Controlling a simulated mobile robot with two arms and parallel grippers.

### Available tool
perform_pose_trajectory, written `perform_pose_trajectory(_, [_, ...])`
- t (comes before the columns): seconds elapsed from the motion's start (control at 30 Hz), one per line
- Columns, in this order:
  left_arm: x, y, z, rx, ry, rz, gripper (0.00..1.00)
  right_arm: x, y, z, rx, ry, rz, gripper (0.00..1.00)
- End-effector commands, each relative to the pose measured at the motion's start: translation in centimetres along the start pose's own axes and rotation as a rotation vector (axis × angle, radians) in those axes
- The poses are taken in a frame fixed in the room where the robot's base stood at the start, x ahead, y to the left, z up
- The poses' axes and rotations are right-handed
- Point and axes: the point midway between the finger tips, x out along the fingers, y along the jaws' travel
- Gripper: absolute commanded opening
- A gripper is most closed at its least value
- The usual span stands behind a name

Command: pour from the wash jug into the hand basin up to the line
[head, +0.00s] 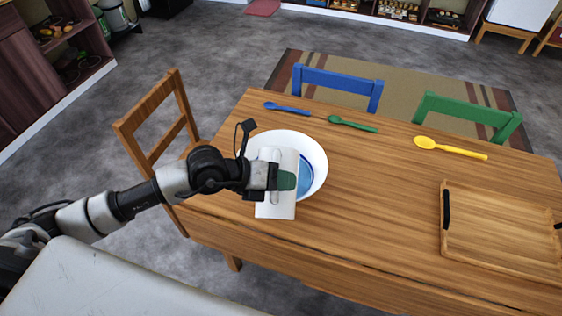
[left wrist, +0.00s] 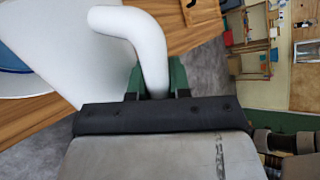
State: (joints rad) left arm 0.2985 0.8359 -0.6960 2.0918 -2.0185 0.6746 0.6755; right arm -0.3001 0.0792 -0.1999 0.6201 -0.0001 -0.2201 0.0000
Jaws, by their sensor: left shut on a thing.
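My left gripper (head: 286,180) is shut on the handle of the white wash jug (head: 274,210). In the left wrist view the curved white handle (left wrist: 147,45) passes between the green fingers, with the jug's pale body to its left. The white hand basin (head: 318,151) stands on the table, and the jug is over or in front of its near left part. Blue water shows inside the basin, partly hidden by the jug and gripper. I cannot make out the line, the jug's spout or any stream. My right gripper is in neither view.
The wooden table (head: 370,215) carries a blue spoon (head: 287,108), a green spoon (head: 352,124), a yellow spoon (head: 450,149) and a wooden tray (head: 500,235) at right. Wooden (head: 160,140), blue (head: 338,82) and green (head: 468,110) chairs surround it. The table's middle is clear.

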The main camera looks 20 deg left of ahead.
Motion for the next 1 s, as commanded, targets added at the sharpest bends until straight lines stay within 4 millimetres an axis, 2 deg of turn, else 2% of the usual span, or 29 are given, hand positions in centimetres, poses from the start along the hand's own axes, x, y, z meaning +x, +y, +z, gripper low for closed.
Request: perform_pose_trajectory(1.0, [0.02,0.01,0.62,-0.044,0.029,-0.002,0.0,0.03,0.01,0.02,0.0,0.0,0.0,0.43])
